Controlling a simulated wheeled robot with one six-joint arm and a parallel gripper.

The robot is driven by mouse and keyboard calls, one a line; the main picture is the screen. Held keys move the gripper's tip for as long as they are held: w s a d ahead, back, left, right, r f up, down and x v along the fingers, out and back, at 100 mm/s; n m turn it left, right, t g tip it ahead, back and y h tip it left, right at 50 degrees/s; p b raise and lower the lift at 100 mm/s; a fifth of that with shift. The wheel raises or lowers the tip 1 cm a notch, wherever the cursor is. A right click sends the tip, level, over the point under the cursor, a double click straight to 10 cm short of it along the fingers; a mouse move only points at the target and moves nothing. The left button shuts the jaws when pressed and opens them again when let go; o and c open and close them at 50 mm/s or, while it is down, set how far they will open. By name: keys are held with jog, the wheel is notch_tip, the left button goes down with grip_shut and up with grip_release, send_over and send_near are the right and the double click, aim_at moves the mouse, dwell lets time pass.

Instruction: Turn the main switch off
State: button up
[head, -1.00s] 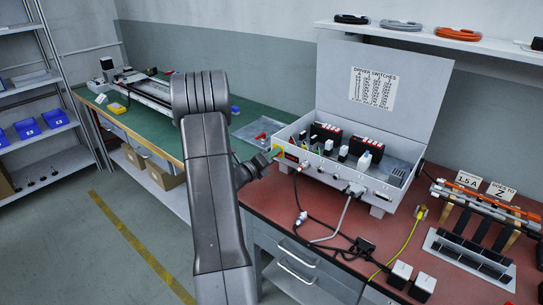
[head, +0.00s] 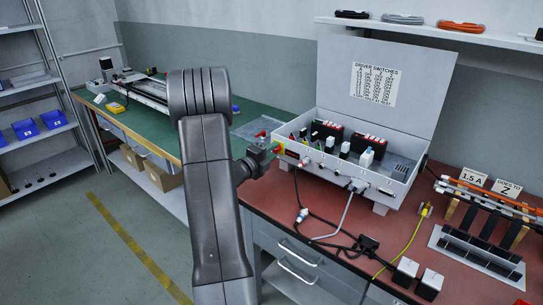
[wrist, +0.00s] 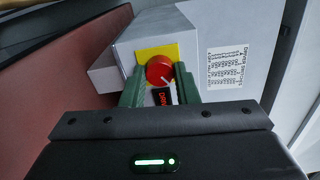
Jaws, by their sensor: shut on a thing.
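The main switch is a red round knob (wrist: 159,69) with a pale mark on its face. It sits on a yellow plate (wrist: 173,50) on the end wall of the open control box (head: 345,176). My gripper (wrist: 160,84) has one green finger on each side of the knob and is shut on it in the wrist view. In the head view, my gripper (head: 272,151) is at the box's left end, and the knob is mostly hidden there.
The box's raised lid carries a driver switches chart (head: 375,84). Cables and a yellow lead (head: 408,243) lie on the red bench (head: 262,204) in front. A green workbench (head: 150,120) stands left. A rack with orange-handled tools (head: 480,240) stands right.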

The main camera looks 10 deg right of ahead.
jog(key=n, duration=0.5)
jog(key=shift+n, duration=0.4)
jog(key=n+p, duration=0.1)
jog(key=n, duration=0.4)
jog(key=shift+n+p, duration=0.3)
jog(key=shift+p, duration=0.05)
jog(key=o, duration=1)
jog(key=shift+c, duration=0.2)
jog(key=v, duration=1.3)
jog(key=shift+s+a, duration=0.25)
jog(key=shift+a, duration=0.05)
